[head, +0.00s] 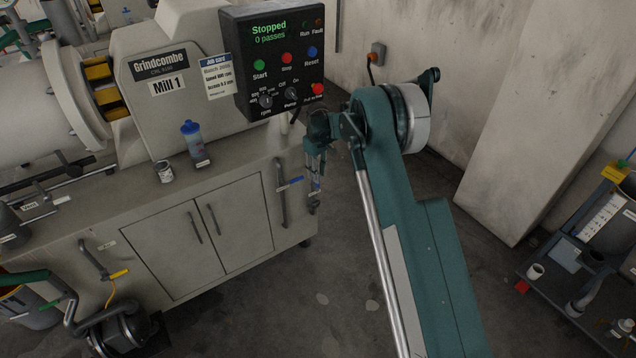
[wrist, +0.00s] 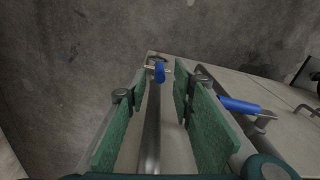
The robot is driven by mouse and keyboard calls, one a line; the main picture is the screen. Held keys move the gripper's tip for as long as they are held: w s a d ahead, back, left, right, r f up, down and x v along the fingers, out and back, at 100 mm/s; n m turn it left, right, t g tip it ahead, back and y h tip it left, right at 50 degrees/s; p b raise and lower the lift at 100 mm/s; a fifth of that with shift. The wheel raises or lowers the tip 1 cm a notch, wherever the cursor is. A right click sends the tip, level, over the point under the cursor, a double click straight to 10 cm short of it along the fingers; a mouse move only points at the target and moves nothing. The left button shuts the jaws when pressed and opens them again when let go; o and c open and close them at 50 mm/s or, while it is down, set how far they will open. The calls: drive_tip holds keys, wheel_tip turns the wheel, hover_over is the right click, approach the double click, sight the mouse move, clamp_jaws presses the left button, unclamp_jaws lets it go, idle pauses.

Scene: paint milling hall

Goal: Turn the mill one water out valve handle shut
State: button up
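The mill, marked Mill 1 (head: 168,86), stands on a cabinet at the left. A blue lever handle (head: 291,184) sits on a pipe at the cabinet's right front; a blue lever also shows in the wrist view (wrist: 240,105), right of my fingers. Another blue handle (wrist: 159,72) sits on a pipe (wrist: 152,125) that appears between my fingers, beyond the tips. I cannot read which one is water out. My gripper (head: 314,176) points down beside the cabinet's right end. In the wrist view its green fingers (wrist: 158,110) are apart, with nothing gripped.
The control panel (head: 277,60) reads Stopped, above and left of my gripper. A blue-capped bottle (head: 194,145) and a small can (head: 164,172) stand on the cabinet ledge. A yellow lever (head: 119,273) is at lower left. A cart (head: 560,262) stands at right; floor between is clear.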

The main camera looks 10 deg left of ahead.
sight(318, 188)
drive_tip(key=shift+f+b, duration=0.5)
drive_tip(key=shift+f, duration=2)
drive_tip(key=shift+c, duration=0.3)
clamp_jaws()
